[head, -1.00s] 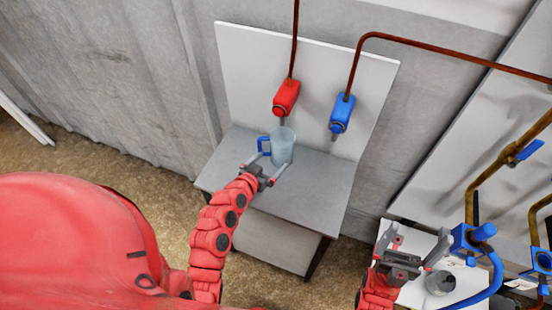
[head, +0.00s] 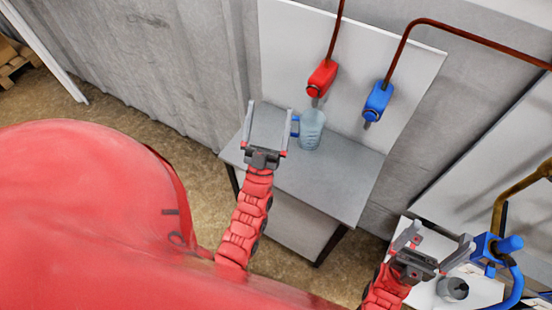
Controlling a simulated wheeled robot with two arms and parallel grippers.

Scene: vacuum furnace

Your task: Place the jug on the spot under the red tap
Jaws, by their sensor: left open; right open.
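Any mark on the table under the jug is hidden. My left gripper (head: 265,128) is open and empty, to the left of the jug and apart from its handle. My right gripper (head: 437,242) is open and empty at the lower right, away from the jug.
A blue tap (head: 377,101) is mounted right of the red tap on a white back panel (head: 425,75). A small grey container (head: 453,290) stands on a white surface by my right gripper, near a blue valve and hose (head: 515,280).

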